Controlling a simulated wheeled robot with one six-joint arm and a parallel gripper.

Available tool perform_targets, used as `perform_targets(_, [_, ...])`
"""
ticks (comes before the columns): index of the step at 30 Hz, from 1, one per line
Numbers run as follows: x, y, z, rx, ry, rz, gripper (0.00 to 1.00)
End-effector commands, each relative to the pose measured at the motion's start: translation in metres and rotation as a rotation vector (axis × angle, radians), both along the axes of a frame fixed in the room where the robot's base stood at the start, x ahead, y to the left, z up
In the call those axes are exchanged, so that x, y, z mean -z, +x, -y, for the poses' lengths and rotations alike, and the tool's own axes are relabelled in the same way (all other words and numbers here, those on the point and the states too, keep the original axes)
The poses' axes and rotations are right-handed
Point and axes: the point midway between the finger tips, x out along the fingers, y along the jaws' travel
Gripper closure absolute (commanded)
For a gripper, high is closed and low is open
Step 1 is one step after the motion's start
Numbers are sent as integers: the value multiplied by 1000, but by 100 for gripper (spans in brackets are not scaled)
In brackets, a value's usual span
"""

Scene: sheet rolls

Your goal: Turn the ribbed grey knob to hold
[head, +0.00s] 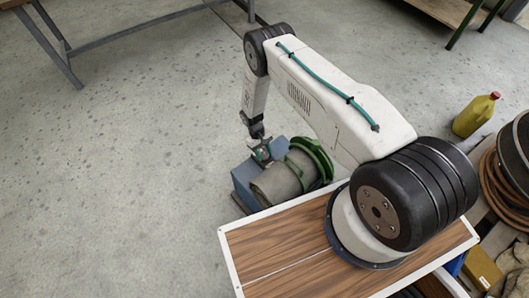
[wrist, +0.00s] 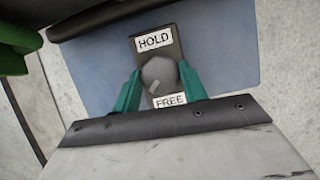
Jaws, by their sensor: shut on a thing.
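The ribbed grey knob (wrist: 158,73) sits on a dark plate between a HOLD label (wrist: 153,43) above and a FREE label (wrist: 170,100) below. Its pale mark is at the lower edge, a little left, on the FREE side. My gripper (wrist: 159,82) has one teal finger on each side of the knob and is shut on it. The plate is on a blue-grey housing (wrist: 90,75). In the head view my gripper (head: 262,153) is at this housing (head: 243,177), and the knob is too small or hidden to make out.
A grey sheet roll (head: 277,184) with a green end ring (head: 318,155) lies right beside the housing. My wood-topped base is in front. A yellow-green bottle (head: 474,117) and coiled brown hose (head: 497,190) are at the right. The floor at left is clear.

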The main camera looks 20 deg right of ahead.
Motion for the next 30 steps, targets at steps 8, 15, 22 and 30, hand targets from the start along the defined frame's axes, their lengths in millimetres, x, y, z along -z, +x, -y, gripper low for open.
perform_targets(8, [-2,8,2,267,2,16,80])
perform_targets(15, [-2,7,4,496,2,14,80])
perform_targets(22, [-2,6,5,715,2,15,80])
perform_targets(30, [-2,5,6,971,2,13,80])
